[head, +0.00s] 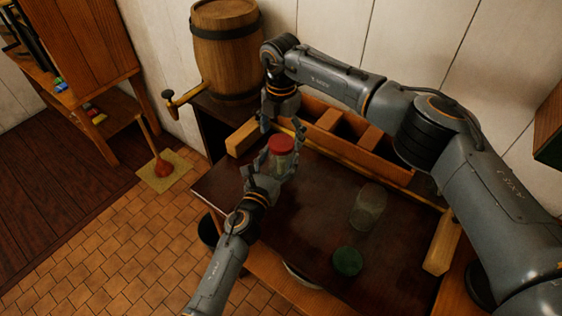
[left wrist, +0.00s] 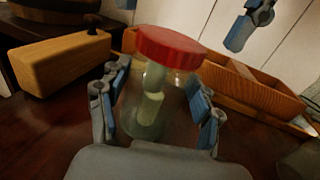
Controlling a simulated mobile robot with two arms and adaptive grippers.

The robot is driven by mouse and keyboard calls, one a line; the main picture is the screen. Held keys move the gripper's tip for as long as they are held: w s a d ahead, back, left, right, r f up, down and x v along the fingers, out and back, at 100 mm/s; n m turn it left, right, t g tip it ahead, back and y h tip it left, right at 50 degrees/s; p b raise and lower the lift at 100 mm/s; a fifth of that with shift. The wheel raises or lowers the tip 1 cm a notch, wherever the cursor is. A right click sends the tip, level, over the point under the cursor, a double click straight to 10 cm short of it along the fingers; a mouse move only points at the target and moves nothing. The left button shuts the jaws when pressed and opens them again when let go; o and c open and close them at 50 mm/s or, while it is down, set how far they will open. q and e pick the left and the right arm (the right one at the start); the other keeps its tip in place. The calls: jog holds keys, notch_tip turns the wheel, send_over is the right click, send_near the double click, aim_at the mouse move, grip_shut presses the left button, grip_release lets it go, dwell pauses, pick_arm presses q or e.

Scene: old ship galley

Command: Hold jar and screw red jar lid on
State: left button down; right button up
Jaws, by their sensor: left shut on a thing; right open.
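A clear glass jar (head: 283,163) with something pale greenish inside stands between the fingers of my left gripper (head: 272,170), which is shut on it. In the left wrist view the jar (left wrist: 150,112) is between the blue-padded fingers of the left gripper (left wrist: 158,108). The red jar lid (head: 281,145) sits on top of the jar; in the left wrist view the lid (left wrist: 171,47) looks slightly tilted. I cannot tell whether its thread is engaged. My right gripper (head: 282,124) is open just above the lid, its fingers apart and pointing down.
A second glass jar (head: 368,206) and a green lid (head: 348,261) are on the dark tabletop (head: 315,220) to the right. A wooden divided box (head: 355,149) runs along the back. A wooden block (head: 242,138) and a barrel (head: 226,50) are at back left.

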notch_tip(320, 180, up, 3)
jog(key=shift+r, duration=0.15)
jog(key=shift+c, duration=0.4)
jog(key=n, duration=0.5)
jog(key=shift+r, duration=0.4)
jog(key=n, duration=0.3)
jog(key=r+n, duration=0.1)
jog(key=n, duration=0.5)
jog(key=r+n, duration=0.1)
jog(key=n, duration=0.7)
jog(key=shift+r+n, duration=0.3)
